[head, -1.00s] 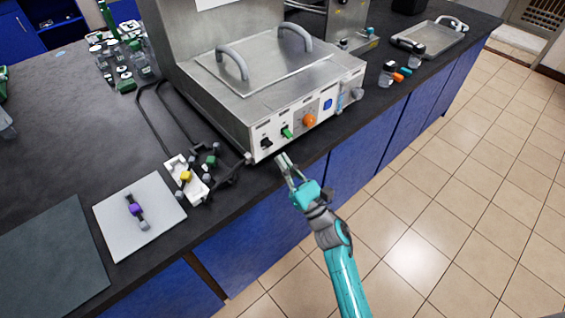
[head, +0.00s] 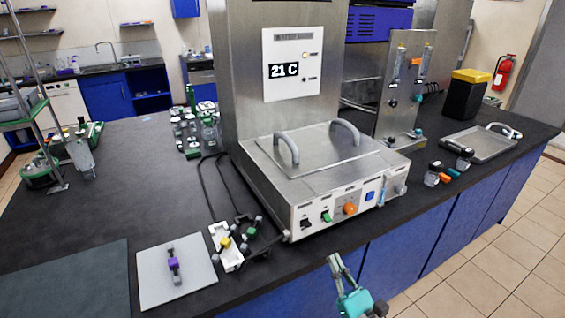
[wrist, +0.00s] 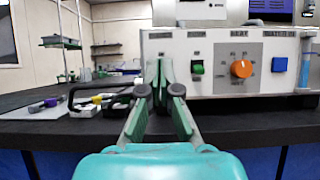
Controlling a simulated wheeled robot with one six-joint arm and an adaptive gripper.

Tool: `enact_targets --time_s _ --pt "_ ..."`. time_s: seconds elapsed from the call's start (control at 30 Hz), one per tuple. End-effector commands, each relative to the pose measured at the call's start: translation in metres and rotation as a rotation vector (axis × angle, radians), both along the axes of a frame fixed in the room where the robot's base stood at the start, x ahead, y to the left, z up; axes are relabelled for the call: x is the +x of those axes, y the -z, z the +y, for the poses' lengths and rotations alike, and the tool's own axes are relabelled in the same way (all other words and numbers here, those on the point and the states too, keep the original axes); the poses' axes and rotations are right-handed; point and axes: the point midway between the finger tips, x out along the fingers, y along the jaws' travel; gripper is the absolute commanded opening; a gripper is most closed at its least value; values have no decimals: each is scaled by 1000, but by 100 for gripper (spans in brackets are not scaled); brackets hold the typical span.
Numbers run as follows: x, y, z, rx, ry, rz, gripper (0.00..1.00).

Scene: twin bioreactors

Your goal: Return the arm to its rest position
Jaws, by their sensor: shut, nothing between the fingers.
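My gripper (head: 336,262) is at the lower middle of the head view, in front of the bench's front edge. Its fingers are shut and empty, pointing at the front panel of the steel bath unit (head: 300,180). In the wrist view my gripper (wrist: 160,75) shows its fingertips together in front of the white panel (wrist: 222,62), left of the green switch (wrist: 197,69) and the orange knob (wrist: 241,69). I cannot tell whether the fingertips touch the panel. Most of my arm is below the head view.
The unit's display (head: 284,70) reads 21 C. A light grey plate (head: 150,285) with a purple-marked part and a white block (head: 223,240) lie left of the unit. A steel tray (head: 478,148) and small bottles (head: 433,175) stand right. The floor (head: 480,268) at the right is clear.

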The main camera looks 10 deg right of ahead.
Motion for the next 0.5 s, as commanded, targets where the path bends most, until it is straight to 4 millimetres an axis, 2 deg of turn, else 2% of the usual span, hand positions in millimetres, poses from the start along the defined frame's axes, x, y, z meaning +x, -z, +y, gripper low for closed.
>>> enact_targets --time_s 0.17,0.5 --pt "-26 16 5 145 -58 72 0" --pt "-132 61 16 816 -278 343 0"
